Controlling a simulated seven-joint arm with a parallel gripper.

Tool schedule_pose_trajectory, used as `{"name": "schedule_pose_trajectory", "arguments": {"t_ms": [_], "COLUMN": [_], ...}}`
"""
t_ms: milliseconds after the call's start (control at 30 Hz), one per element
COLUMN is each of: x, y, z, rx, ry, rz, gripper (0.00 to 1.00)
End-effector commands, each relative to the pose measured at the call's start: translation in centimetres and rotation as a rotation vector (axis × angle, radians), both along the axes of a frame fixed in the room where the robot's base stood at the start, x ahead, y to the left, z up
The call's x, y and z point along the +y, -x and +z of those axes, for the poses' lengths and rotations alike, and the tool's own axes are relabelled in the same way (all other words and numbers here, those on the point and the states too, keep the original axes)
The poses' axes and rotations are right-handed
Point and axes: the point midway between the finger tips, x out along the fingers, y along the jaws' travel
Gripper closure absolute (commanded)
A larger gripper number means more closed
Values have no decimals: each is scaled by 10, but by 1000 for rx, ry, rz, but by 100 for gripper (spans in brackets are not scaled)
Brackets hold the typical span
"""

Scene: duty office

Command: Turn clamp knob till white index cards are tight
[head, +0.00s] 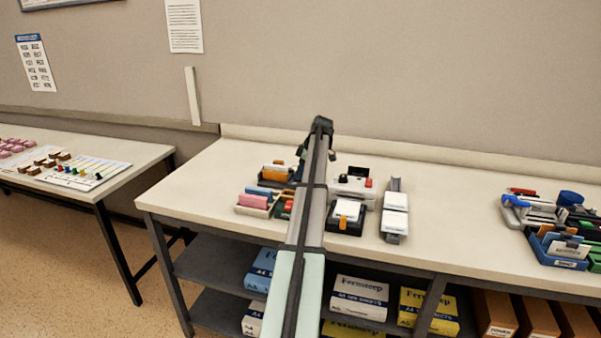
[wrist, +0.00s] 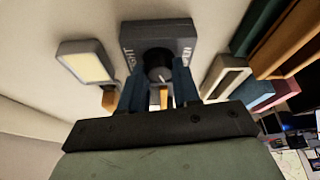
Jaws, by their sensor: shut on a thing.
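In the wrist view, a dark grey block (wrist: 183,36) with white lettering, too blurred to read surely, carries a round black knob (wrist: 158,64) with a pale mark. My gripper (wrist: 158,84) has its two blue fingers on either side of this knob and is shut on it. In the head view my arm hides most of the gripper and the knob. White cards (head: 347,209) lie in a black holder just right of my arm. More white cards (head: 395,201) lie on a narrow grey stand beside it. I cannot tell which cards the knob clamps, or how tight they are.
Beside the knob block are a grey-framed pale panel (wrist: 86,66) and a beige open-topped piece (wrist: 226,77). A pink block (head: 253,201) sits left of my arm. Trays and a blue stapler-like thing (head: 516,201) stand far right. The worktop (head: 455,215) between is clear.

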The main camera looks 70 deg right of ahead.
Motion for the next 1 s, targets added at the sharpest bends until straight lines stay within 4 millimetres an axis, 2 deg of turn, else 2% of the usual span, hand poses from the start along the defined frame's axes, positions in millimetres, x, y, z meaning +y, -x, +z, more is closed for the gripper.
{"name": "schedule_pose_trajectory", "arguments": {"t_ms": [100,467,1000], "x": [0,2,5], "y": [0,0,-1], "z": [0,0,1], "rx": [0,0,-1], "ry": [1,2,2], "rz": [0,-84,-490], "gripper": [99,99,99]}}
